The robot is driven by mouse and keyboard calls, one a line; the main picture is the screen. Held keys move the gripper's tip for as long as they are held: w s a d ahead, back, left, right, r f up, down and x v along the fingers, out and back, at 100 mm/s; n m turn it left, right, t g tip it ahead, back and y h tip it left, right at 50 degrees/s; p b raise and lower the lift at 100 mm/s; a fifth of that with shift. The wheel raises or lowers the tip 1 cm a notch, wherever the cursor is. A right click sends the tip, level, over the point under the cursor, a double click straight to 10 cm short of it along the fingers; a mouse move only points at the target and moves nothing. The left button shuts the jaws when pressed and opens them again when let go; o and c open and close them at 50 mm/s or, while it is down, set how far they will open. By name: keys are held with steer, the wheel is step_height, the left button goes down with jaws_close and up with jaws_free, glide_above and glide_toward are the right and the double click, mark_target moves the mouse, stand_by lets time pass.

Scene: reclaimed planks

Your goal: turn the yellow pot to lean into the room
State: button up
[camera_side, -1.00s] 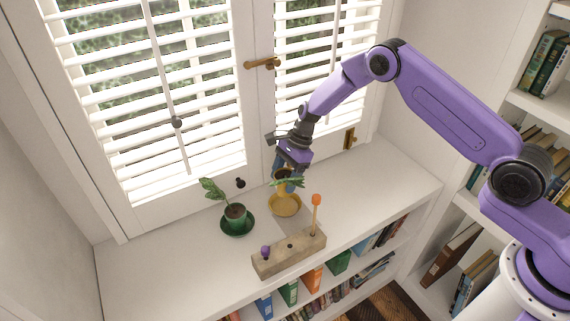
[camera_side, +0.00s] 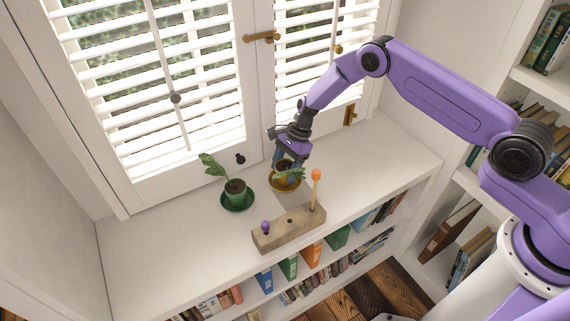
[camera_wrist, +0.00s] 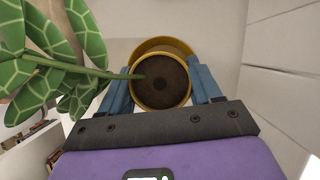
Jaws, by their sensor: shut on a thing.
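My gripper (camera_side: 285,163) points down with its blue fingers on either side of the yellow pot (camera_wrist: 160,104), and it is shut on the pot. In the wrist view the pot's round rim and dark soil lie between the fingers (camera_wrist: 163,88). One green stem (camera_wrist: 85,70) leans out to the left, with broad patterned leaves. In the side view the leaves (camera_side: 291,174) hang toward the front, over the yellow saucer (camera_side: 287,188). The saucer's rim also shows behind the pot in the wrist view (camera_wrist: 160,43). The fingers and leaves hide much of the pot in the side view; I cannot tell whether it touches the saucer.
A green pot with a plant (camera_side: 235,188) stands on a green saucer to the left. A wooden block (camera_side: 289,229) with a purple knob and an orange-topped peg is in front. The shuttered window (camera_side: 155,90) is close behind. The white shelf top (camera_side: 160,260) is clear at left.

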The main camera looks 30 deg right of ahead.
steer(key=o, duration=1.5)
steer(key=shift+c, duration=0.2)
steer(key=v, duration=1.7)
steer(key=shift+r, duration=0.25)
